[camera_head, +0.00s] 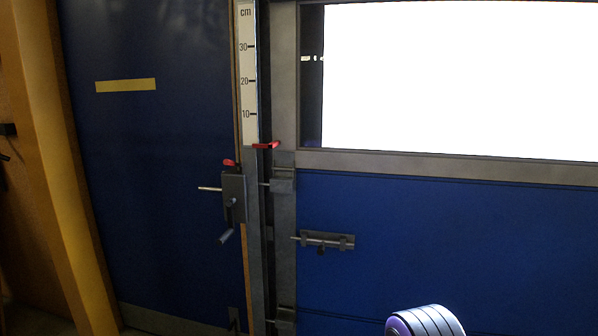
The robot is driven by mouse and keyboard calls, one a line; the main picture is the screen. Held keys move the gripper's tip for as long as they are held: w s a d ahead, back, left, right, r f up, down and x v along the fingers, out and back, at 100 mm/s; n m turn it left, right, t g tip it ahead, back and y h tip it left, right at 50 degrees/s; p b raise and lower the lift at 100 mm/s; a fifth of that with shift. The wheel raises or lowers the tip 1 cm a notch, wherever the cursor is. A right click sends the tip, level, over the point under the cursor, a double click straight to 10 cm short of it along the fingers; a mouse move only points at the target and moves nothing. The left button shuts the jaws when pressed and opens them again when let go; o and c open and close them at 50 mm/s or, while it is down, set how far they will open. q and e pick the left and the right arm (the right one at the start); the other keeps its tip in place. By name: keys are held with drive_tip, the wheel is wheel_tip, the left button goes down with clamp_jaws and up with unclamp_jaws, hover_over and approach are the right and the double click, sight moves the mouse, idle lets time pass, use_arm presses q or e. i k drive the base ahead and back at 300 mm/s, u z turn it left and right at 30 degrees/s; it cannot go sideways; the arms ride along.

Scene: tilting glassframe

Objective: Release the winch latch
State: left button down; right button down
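A grey winch box (233,198) is fixed to the upright post in the middle of the view. A crank handle (226,236) hangs from its lower part. A light metal rod (210,189) sticks out to its left. A small red tab (230,162) sits at the top of the box; I cannot tell for certain whether it is the winch latch. Neither of my grippers shows. A rounded, ribbed grey part with a purple edge at the bottom right seems to be my arm, apart from the winch.
A centimetre scale (247,75) runs up the post, with a red pointer (265,145) at its foot. A sliding bolt (322,241) is on the blue panel (450,225) to the right. A bright window (460,80) is above. A yellow post (55,170) stands left.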

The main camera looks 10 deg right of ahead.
sight(230, 163)
drive_tip(key=z, duration=0.65)
drive_tip(key=i, duration=1.05)
drive_tip(key=z, duration=0.1)
